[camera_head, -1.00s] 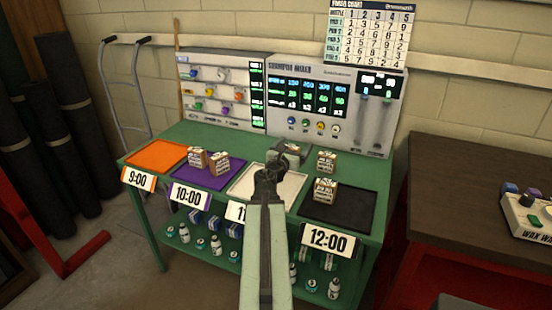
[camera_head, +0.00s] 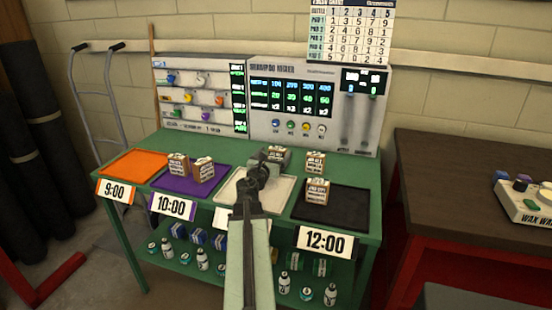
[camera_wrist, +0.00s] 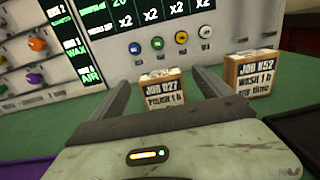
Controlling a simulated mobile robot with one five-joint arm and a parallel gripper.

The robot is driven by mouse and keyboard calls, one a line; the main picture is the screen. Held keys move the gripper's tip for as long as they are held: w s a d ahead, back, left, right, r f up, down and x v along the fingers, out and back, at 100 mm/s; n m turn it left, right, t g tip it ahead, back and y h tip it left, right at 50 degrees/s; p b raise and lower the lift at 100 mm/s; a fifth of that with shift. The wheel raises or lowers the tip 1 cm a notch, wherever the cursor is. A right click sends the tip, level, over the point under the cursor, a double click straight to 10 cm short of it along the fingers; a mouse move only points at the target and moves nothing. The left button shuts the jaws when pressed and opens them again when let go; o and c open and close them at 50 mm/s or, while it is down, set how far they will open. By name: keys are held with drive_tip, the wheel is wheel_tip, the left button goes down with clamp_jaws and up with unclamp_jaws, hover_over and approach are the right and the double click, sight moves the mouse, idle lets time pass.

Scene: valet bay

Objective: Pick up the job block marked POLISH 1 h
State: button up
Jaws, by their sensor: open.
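The job block marked POLISH 1 h (camera_wrist: 163,90) stands upright on the green bench, in front of the mixer panel. In the wrist view its label reads JOB 027, and it shows between my two fingers, beyond the palm. In the head view this block (camera_head: 279,152) stands behind the white pad, just past my gripper (camera_head: 264,166), which hides part of it. My gripper (camera_wrist: 161,98) is open and empty, with a finger on each side of the block in the picture. I cannot tell how far the fingertips reach along it.
A block marked WASH 1 h (camera_wrist: 247,76) stands close to the right. Another block (camera_head: 317,191) sits on the black pad (camera_head: 345,208). The mixer panel (camera_head: 315,108) rises behind the bench. The orange pad (camera_head: 135,163) is empty.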

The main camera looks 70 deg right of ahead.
sight(276, 151)
drive_tip(key=d, duration=0.4)
drive_tip(key=shift+d, duration=0.2)
drive_tip(key=shift+a, duration=0.1)
drive_tip(key=c, duration=1.5)
wheel_tip(276, 151, up, 10)
drive_tip(key=p, duration=1)
drive_tip(key=shift+r, duration=0.1)
drive_tip(key=shift+c, duration=0.2)
